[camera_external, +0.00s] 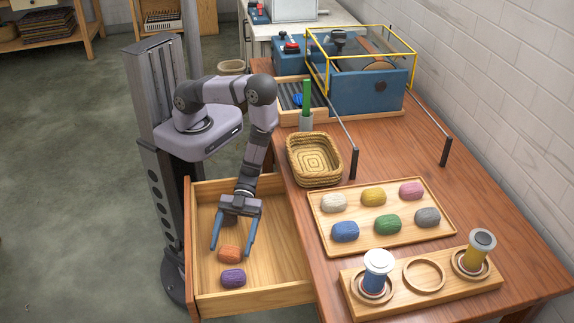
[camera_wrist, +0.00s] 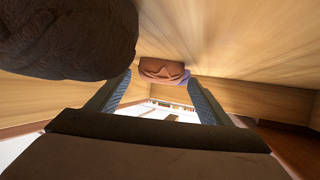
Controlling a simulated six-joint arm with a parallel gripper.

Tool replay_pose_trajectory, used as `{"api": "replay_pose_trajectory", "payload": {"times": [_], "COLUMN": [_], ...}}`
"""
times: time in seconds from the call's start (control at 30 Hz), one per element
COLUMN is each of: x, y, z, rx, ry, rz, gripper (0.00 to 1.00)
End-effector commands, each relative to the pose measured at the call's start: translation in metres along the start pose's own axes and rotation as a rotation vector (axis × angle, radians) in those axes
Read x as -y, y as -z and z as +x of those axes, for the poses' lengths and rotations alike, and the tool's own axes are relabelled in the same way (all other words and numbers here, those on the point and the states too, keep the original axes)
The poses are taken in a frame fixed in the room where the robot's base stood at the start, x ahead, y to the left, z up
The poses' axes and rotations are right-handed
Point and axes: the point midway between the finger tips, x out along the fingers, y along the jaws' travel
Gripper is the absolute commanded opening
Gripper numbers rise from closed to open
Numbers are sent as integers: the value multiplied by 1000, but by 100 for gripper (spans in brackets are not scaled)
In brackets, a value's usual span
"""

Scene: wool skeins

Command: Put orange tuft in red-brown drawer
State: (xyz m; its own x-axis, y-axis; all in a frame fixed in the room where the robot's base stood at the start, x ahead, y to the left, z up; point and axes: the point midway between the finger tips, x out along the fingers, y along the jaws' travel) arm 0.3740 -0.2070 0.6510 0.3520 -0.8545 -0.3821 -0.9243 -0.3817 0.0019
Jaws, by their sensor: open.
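The orange tuft (camera_external: 229,254) lies on the floor of the open drawer (camera_external: 272,235), which has pale wood inside and a red-brown outer edge at its left. My gripper (camera_external: 231,250) reaches down into the drawer, open, with its two blue fingers on either side of the orange tuft or just behind it. Whether they touch it I cannot tell. In the wrist view the orange tuft (camera_wrist: 160,69) shows beyond the open fingers (camera_wrist: 159,85), with nothing seen held between them.
A purple tuft (camera_external: 233,278) lies just in front of the orange one. A dark brown tuft-like thing (camera_wrist: 65,38) fills the wrist view's upper left. Drawer walls surround the gripper. A wooden tray (camera_external: 369,233) with several tufts and a wicker basket (camera_external: 329,177) stand on the table.

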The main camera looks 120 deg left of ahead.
Motion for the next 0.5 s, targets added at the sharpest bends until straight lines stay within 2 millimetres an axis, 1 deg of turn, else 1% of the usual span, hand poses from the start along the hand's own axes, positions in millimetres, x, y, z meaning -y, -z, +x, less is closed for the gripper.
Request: {"api": "replay_pose_trajectory", "payload": {"times": [0.23,0.27,0.3,0.5], "x": [2,1,1,0], "y": [-1,3,11,38], "z": [-28,-31,-32,-43], "rx": [1,0,-1,0], "ry": [7,5,2,2], "rz": [-3,0,3,3], "gripper": [73,73,73,73]}}
